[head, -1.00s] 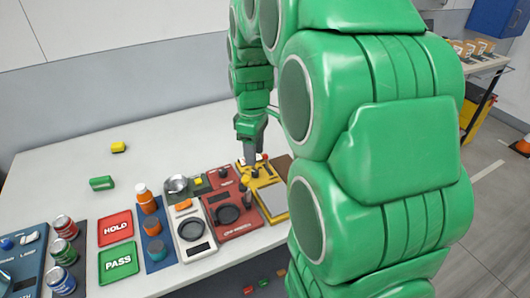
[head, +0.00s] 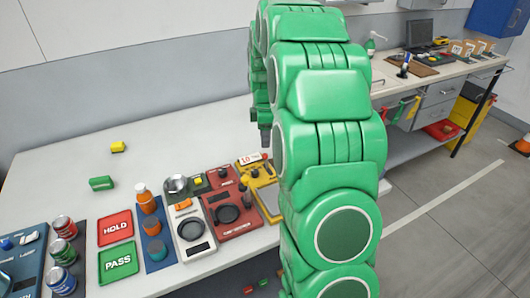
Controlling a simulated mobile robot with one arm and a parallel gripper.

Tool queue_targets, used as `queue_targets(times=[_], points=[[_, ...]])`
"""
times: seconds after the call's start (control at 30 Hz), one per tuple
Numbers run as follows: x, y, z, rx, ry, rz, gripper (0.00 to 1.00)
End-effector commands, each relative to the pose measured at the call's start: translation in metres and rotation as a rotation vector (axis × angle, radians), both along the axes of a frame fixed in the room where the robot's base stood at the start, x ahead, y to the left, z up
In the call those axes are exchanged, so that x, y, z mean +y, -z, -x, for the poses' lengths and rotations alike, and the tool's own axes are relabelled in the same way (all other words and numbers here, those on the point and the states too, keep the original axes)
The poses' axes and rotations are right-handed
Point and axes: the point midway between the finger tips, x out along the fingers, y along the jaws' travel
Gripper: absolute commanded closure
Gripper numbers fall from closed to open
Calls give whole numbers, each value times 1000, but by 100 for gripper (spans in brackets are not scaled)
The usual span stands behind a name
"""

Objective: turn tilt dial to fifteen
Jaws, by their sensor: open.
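A yellow device (head: 263,176) with black knobs and a small white card reading 10 (head: 250,160) stands at the right end of the row on the bench. A red unit with a round black dial (head: 227,213) and a white unit with a round dark dial (head: 191,229) stand to its left. I cannot read which one is marked tilt. My gripper (head: 265,133) is open, above and behind the yellow device, apart from it. Its fingers show only as a small dark tip, and my green arm hides the rest and the device's right side.
A green block (head: 102,183) and a yellow block (head: 118,147) lie farther back. The bench's back middle is clear.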

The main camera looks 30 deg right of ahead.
Motion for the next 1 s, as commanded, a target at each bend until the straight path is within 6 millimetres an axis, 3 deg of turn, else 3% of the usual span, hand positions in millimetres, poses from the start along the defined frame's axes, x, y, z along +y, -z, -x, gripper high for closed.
queue_targets(times=[0.5,0.87,1.0], points=[[0,65,1,4,0,-1,53],[0,72,0,1,1,0,53],[0,72,0,1,1,0,73]])
